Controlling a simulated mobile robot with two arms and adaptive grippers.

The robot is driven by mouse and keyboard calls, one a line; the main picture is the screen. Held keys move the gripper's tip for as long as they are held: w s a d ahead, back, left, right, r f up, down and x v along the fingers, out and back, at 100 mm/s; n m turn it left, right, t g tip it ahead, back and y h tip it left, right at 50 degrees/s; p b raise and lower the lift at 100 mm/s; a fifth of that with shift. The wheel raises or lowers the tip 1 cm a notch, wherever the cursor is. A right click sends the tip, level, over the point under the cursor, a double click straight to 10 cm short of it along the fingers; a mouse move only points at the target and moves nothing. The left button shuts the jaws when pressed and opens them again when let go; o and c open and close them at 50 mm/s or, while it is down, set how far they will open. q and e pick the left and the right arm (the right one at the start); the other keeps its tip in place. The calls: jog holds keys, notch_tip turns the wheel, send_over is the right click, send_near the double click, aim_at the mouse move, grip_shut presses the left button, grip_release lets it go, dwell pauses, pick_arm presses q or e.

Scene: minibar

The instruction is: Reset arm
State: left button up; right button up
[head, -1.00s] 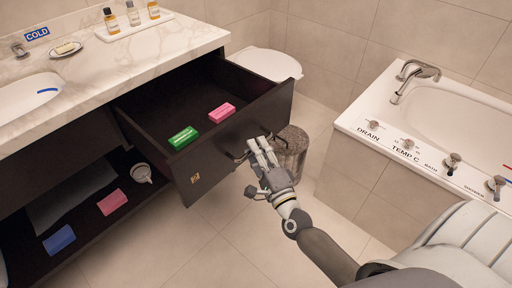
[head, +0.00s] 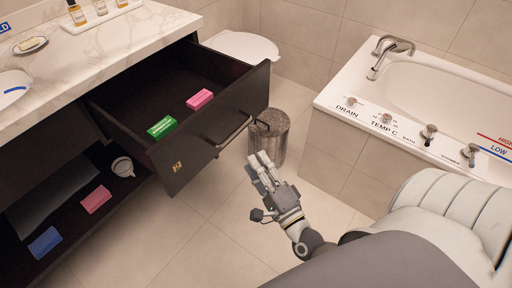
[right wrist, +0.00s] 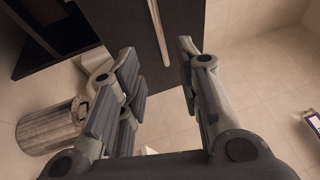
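My right gripper (head: 262,172) is in the middle of the head view, in front of the open drawer (head: 213,130) and apart from its handle (head: 234,131). In the right wrist view its fingers (right wrist: 160,75) stand wide apart with nothing between them, and the drawer front (right wrist: 125,25) with its handle (right wrist: 158,25) lies beyond. The drawer holds a green box (head: 161,127) and a pink box (head: 200,99). My left gripper is not in view.
A bin (head: 268,138) stands behind the gripper, beside the toilet (head: 240,47). The bathtub (head: 335,100) is at the right. The marble counter (head: 110,45) is at the left, above a shelf with a cup (head: 122,167).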

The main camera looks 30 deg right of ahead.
jog(key=s+a+f+n+g+y, duration=0.3)
jog(key=f+n+g, duration=0.4)
jog(key=f, duration=0.6)
jog(key=s+a+f+n+g+y, duration=0.1)
jog(key=s+a+f+n+g, duration=0.3)
jog(key=f+n, duration=0.75)
jog(key=s+d+f+n+g+h+p, duration=0.3)
jog(key=s+f+g+p, duration=0.35)
jog(key=s+f, duration=0.5)
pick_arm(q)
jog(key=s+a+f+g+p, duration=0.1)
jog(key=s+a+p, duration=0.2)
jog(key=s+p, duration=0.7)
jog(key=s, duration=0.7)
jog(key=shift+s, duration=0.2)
pick_arm(e)
jog(key=s+d+r+g, duration=0.1)
jog(key=s+d, duration=0.1)
jog(key=s, duration=1.2)
jog(key=shift+s, duration=0.25)
jog(key=shift+d+g, duration=0.1)
jog(key=shift+g, duration=0.15)
